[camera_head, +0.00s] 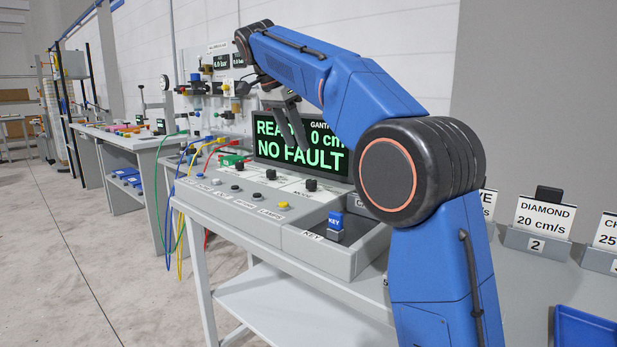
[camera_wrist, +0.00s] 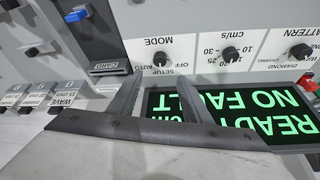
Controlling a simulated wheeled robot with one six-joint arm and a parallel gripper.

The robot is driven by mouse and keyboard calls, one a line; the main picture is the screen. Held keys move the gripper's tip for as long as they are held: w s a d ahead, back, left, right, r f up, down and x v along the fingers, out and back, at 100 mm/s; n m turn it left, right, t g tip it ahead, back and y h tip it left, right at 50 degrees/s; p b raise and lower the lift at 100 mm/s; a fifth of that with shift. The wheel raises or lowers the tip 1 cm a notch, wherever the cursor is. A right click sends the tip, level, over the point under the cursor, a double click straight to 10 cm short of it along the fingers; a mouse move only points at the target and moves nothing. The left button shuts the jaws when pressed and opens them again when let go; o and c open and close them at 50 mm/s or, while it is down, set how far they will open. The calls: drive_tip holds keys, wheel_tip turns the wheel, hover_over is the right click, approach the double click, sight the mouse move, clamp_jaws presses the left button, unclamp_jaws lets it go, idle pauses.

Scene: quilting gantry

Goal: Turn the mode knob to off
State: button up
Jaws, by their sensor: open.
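The mode knob (camera_wrist: 160,60) is a small black knob on the grey console panel, with SETUP, OFF and AUTO labels around it that appear upside down in the wrist view. It also shows in the head view (camera_head: 311,184). The position it points to is too small to tell. My gripper (camera_wrist: 158,83) is open and empty, its two fingertips apart just short of the knob in the picture. In the head view my gripper (camera_head: 292,108) hangs in front of the display, above the panel. No contact with the knob is visible.
The speed knob (camera_wrist: 230,53) and pattern knob (camera_wrist: 300,51) sit beside it. The green-lit display (camera_head: 300,143) reads NO FAULT and stands behind the panel. A blue key tag (camera_head: 336,222) stands near the panel's front. Push buttons (camera_head: 257,196) line the front-left edge.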

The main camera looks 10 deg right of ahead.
sight(311, 180)
drive_tip(key=x, duration=1.2)
drive_tip(key=shift+f, duration=0.2)
drive_tip(key=c, duration=1)
